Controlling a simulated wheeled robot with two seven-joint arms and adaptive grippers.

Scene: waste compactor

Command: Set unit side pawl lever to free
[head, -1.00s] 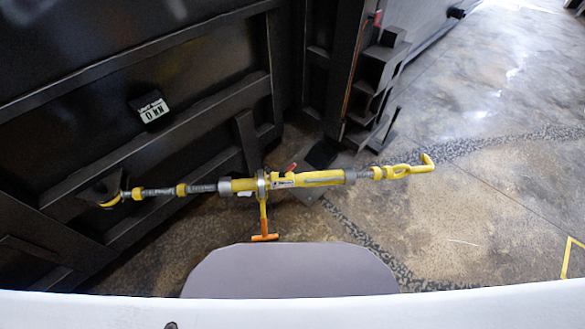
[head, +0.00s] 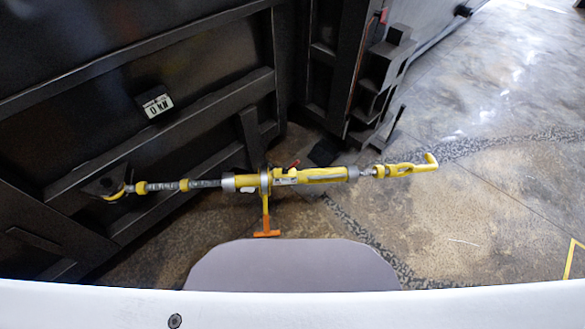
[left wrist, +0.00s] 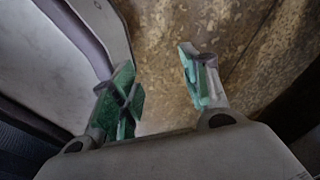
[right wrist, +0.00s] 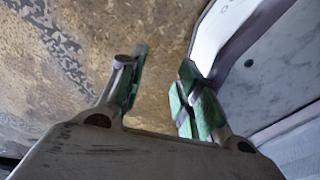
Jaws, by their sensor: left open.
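A yellow and grey ratchet turnbuckle unit (head: 322,175) spans the head view from a hook at the black wall on the left to a free yellow hook (head: 411,168) on the right. A small red pawl lever (head: 294,164) stands on top near its middle. A yellow handle with an orange T-grip (head: 266,233) hangs below. Neither gripper shows in the head view. My left gripper (left wrist: 160,88) is open and empty over the floor in the left wrist view. My right gripper (right wrist: 160,82) is open and empty over the floor in the right wrist view.
The black ribbed compactor wall (head: 200,140) fills the left, with a small 0 KN display (head: 156,104) on it. A black stepped bracket (head: 385,75) stands at upper right. Open concrete floor (head: 480,210) lies to the right. My own base shows at the bottom.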

